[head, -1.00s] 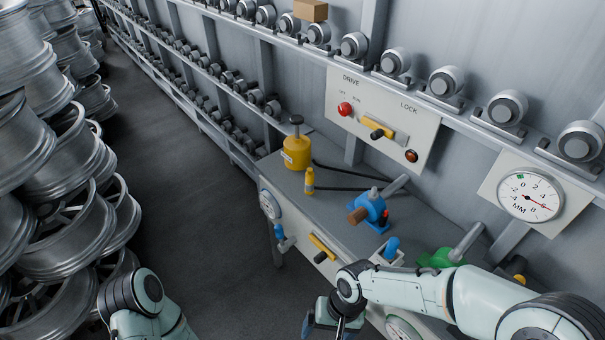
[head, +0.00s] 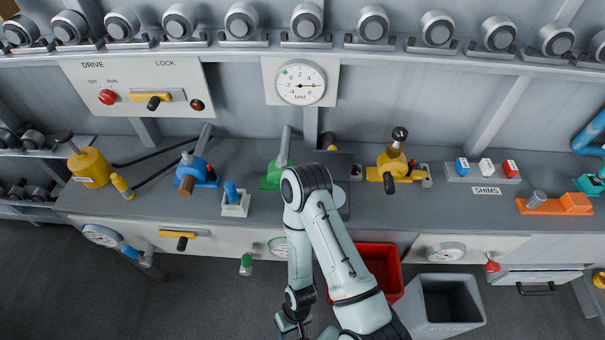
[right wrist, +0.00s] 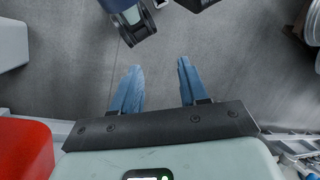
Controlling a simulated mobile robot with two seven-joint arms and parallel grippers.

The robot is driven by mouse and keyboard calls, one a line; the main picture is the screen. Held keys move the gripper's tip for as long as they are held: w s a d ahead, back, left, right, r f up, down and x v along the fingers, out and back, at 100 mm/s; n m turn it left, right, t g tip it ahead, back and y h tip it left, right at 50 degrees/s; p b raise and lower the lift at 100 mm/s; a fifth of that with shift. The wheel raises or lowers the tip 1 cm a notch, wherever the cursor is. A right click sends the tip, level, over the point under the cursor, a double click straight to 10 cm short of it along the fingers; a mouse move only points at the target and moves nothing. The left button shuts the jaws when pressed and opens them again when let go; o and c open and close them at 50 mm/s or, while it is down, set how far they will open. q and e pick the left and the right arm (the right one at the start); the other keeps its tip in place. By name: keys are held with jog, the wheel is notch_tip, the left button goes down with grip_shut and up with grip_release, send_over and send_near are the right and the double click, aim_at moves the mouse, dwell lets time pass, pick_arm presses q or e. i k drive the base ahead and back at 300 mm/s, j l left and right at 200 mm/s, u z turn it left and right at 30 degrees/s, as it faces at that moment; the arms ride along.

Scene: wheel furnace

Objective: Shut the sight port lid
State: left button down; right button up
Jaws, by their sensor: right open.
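No part in view is marked as the sight port lid. A dark flat plate (head: 338,163) shows at the back of the bench, partly behind my right arm, with a pale grey part (head: 341,196) below it. I cannot tell whether these are the port and its lid. My right gripper (head: 292,326) hangs low in front of the bench, at the bottom edge of the head view, well away from the plate. In the right wrist view its two blue fingers (right wrist: 158,82) are apart and empty above the grey floor. My left gripper is not in view.
The bench (head: 260,212) carries a green fixture (head: 273,175), a blue one (head: 190,175) and a yellow one (head: 393,165). A dial gauge (head: 300,82) hangs above. A red bin (head: 391,256) and a grey bin (head: 447,309) stand in front, right of my right arm.

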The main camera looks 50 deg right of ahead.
aim_at(339, 164)
jog(key=z, duration=1.95)
jog(key=j+z, duration=0.25)
